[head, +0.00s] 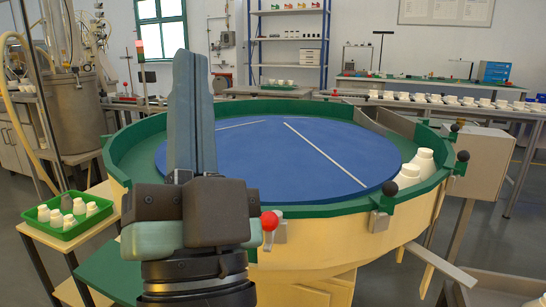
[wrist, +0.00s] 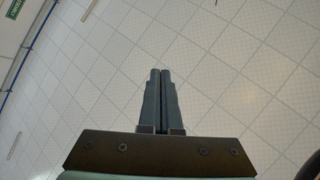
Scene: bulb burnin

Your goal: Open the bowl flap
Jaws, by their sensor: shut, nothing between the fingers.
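A large round bowl (head: 330,240) with a green rim and a blue disc (head: 240,150) inside fills the middle of the head view. A red ball knob (head: 269,221) on a metal bracket (head: 279,234) is on its front wall, just right of my gripper in the picture. Black-knobbed brackets (head: 381,213) sit at the right rim. I cannot tell which part is the flap. My gripper (head: 193,58) points upward, shut and empty, in front of the bowl and hiding part of it. The wrist view shows its closed fingers (wrist: 160,74) against the ceiling.
White jar-like pieces (head: 412,172) rest inside the bowl at right. A chute (head: 440,266) slopes down below the right rim, near a bin (head: 490,290). A green tray (head: 66,218) with small white items stands on a side table at left. A grey box (head: 478,160) stands right.

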